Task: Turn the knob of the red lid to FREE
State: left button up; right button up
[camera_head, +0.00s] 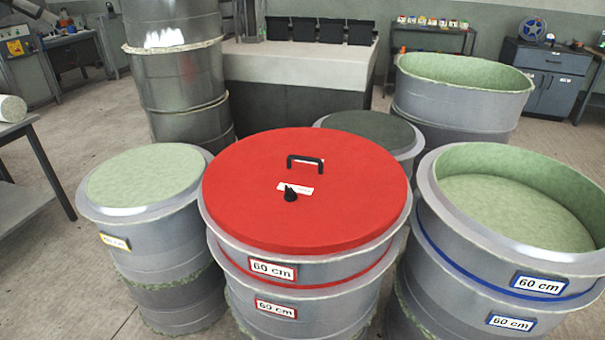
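The red lid (340,217) lies flat on a grey round mould (340,268) in the middle of the head view. The mould carries red-framed labels reading 60 cm. A black bar handle (305,160) stands on the lid. In front of it sits a small black knob (290,194) on a white label strip (305,189). The print on the strip is too small to read, and I cannot tell which word the knob points at. Neither of my grippers is in view, and nothing touches the lid.
An open mould (440,200) with a blue band stands close on the right, a green-filled mould (84,198) close on the left. A dark-topped mould (408,160) is behind the lid, as are stacked cylinders (180,80). A table (25,190) edges in at far left.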

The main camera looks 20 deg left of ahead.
aim_at(290, 195)
jog(key=l+u, duration=0.2)
jog(key=l, duration=0.25)
jog(key=k+l+u, duration=0.25)
jog(key=l, duration=0.2)
jog(key=l+u, duration=0.2)
jog(key=l, duration=0.3)
jog(key=k+j, duration=0.05)
